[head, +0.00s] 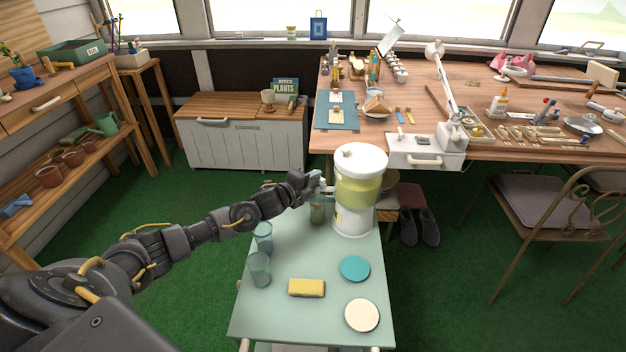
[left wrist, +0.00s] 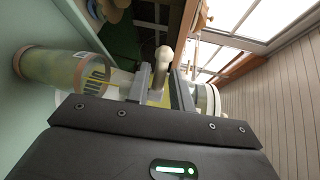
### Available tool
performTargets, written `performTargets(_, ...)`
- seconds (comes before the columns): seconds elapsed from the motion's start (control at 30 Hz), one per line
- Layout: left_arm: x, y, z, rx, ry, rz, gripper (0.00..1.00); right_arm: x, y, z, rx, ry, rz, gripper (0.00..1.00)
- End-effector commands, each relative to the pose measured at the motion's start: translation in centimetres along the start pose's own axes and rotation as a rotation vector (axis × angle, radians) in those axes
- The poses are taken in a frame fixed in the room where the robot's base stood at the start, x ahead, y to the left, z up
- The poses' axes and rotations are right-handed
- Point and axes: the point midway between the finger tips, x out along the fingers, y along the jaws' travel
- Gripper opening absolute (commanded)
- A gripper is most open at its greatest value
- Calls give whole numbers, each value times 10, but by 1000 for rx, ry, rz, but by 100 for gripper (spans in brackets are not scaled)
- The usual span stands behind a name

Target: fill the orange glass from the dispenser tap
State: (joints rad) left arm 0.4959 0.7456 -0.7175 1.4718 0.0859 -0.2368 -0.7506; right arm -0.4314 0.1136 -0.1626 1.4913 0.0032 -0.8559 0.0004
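The dispenser (head: 359,190) is white with a clear section of yellow-green liquid and stands at the back of the green cart top. The orange-tinted glass (head: 318,210) stands in front of it, under the tap. In the left wrist view the glass (left wrist: 52,68) lies sideways in the picture, with an orange-brown rim and a yellowish-green look; its fill level is unclear. My left gripper (head: 322,186) is at the tap. In the left wrist view its fingers (left wrist: 162,88) are close on either side of the pale tap lever (left wrist: 162,62). My right gripper is out of view.
Two bluish glasses (head: 263,237) (head: 260,268) stand at the cart's left edge. A yellow sponge (head: 306,287), a teal coaster (head: 355,268) and a cream coaster (head: 362,315) lie on the cart top (head: 270,320). The workbench (head: 420,90) stands behind.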

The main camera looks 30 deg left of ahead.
Motion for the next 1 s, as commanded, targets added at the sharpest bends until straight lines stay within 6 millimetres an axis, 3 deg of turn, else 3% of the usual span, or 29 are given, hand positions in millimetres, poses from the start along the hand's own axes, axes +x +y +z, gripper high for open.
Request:
performTargets(0.1,0,0,0,0,0,0,36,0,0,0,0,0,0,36)
performTargets(0.47,-8,0,1,1,0,1,36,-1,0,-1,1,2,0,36)
performTargets(0.8,-71,1,1,1,1,2,36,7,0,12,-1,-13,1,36)
performTargets(1.0,-99,1,1,1,0,2,36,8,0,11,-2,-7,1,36)
